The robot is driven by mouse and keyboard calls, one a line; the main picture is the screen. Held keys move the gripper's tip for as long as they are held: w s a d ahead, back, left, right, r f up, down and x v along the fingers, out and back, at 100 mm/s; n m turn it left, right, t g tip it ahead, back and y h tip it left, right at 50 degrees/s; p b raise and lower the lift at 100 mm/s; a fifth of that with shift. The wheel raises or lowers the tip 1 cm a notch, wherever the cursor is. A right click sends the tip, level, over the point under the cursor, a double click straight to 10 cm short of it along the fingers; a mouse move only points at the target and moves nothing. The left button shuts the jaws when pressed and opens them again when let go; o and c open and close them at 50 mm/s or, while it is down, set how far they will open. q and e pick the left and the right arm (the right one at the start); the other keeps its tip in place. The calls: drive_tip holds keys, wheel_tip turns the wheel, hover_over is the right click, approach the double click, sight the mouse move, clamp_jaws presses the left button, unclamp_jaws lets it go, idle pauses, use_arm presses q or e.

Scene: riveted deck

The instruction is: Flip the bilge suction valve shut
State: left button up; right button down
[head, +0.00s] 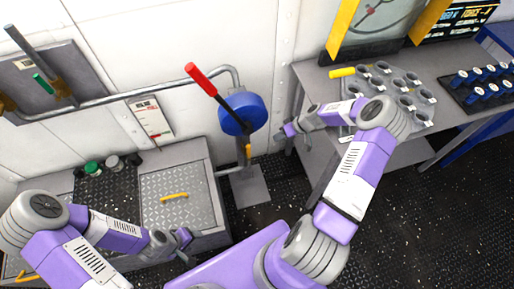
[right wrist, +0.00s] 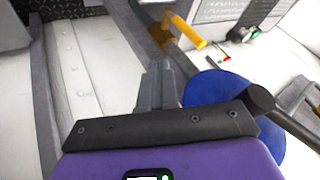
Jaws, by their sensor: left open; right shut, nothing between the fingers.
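A blue round valve body (head: 236,114) sits on a grey pipe by the wall, with a red-handled lever (head: 201,80) tilted up and to the left. I cannot read any label naming it. A small yellow handle (head: 248,152) hangs below it. My right gripper (head: 283,132) is shut and empty, just right of the blue body and apart from it in the head view. In the right wrist view the shut fingers (right wrist: 157,82) are beside the blue body (right wrist: 212,92), with a yellow handle (right wrist: 190,32) beyond. My left gripper (head: 187,243) is open and empty over the left bench.
A green-handled lever (head: 44,84) is on a grey wall panel at the left. A bench with a tread-plate hatch (head: 178,196) stands below. A grey table (head: 318,82) with several cups is at right, close to my right arm. Dark floor (head: 390,215) is clear.

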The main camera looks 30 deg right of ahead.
sight(249, 153)
drive_tip(key=shift+d+r, duration=0.1)
drive_tip(key=shift+d, duration=0.1)
drive_tip(key=w+a+f+b, duration=0.3)
drive_tip(key=w+a+f, duration=0.1)
drive_tip(key=a+f, duration=0.4)
drive_tip(key=shift+a, duration=0.3)
drive_tip(key=shift+w, duration=0.1)
idle(0.3)
